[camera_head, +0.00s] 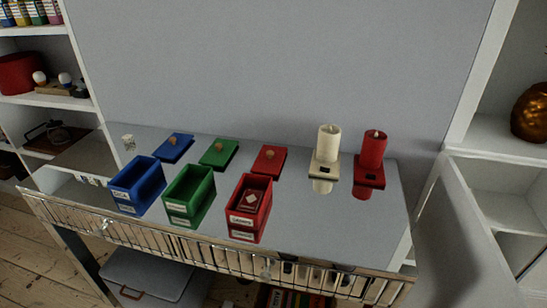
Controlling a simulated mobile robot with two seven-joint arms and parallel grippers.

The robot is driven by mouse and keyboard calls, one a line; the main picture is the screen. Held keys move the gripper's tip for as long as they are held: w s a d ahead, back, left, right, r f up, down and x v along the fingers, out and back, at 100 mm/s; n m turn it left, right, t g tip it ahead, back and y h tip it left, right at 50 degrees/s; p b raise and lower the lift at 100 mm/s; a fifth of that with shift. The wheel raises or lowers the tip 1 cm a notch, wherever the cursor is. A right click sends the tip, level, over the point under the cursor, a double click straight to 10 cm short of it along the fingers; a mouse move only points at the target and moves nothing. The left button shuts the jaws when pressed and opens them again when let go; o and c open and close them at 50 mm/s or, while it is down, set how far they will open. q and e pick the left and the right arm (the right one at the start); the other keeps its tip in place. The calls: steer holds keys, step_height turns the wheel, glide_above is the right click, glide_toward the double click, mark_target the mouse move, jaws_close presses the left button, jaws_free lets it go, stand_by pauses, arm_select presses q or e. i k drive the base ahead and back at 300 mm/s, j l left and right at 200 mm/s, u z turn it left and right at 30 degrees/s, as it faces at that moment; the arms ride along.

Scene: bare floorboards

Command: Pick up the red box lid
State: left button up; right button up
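The red box lid (268,160) lies flat on the grey table, just behind the open red box (249,209). It has a small brown round knob on top. The red box holds something red with a white patch and has a white label on its front. Neither of my grippers shows in the head view.
Open blue (138,187) and green (189,196) boxes stand left of the red box, with blue (174,147) and green (218,153) lids behind them. A cream candle (329,145) and a red candle (373,151) stand on holders at right. A metal rail (180,245) runs along the front edge.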

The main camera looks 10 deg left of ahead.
mark_target(270, 159)
steer(key=j+z, duration=0.75)
steer(key=j, duration=0.2)
steer(key=k+j+z, duration=0.15)
steer(key=j+z, duration=0.2)
steer(key=j, duration=0.1)
